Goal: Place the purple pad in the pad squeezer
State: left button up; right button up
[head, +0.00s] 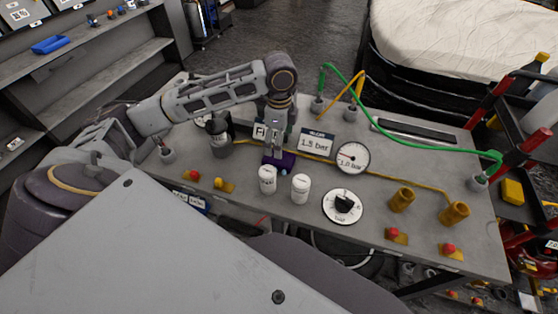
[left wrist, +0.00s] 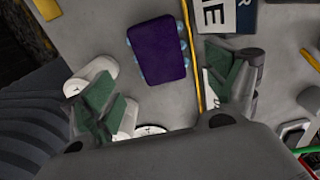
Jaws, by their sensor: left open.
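The purple pad (head: 284,160) lies on the grey panel table, just behind two white cylinders. In the left wrist view the purple pad (left wrist: 159,51) is a dark rounded rectangle with pale blue bumps showing along its sides. My left gripper (head: 274,150) points down over the pad and partly hides it in the head view. In the left wrist view the left gripper (left wrist: 160,82) is open, its green-padded fingers apart on either side of the pad's line, with nothing between them. I cannot tell which fixture is the pad squeezer. My right gripper is not in view.
Two white cylinders (head: 283,185) stand in front of the pad. A pressure gauge (head: 352,158), a dial (head: 342,206) and a dark canister (head: 218,136) are nearby. A yellow hose (left wrist: 191,42) runs beside the pad. Brass fittings (head: 402,200) stand at the right.

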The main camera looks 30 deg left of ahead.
aim_at(279, 160)
pick_arm(q)
jog(key=shift+f, duration=1.7)
jog(key=shift+f, duration=2.6)
jog(key=shift+c, duration=0.3)
jog(key=c, duration=1.2)
jog(key=shift+r, duration=0.1)
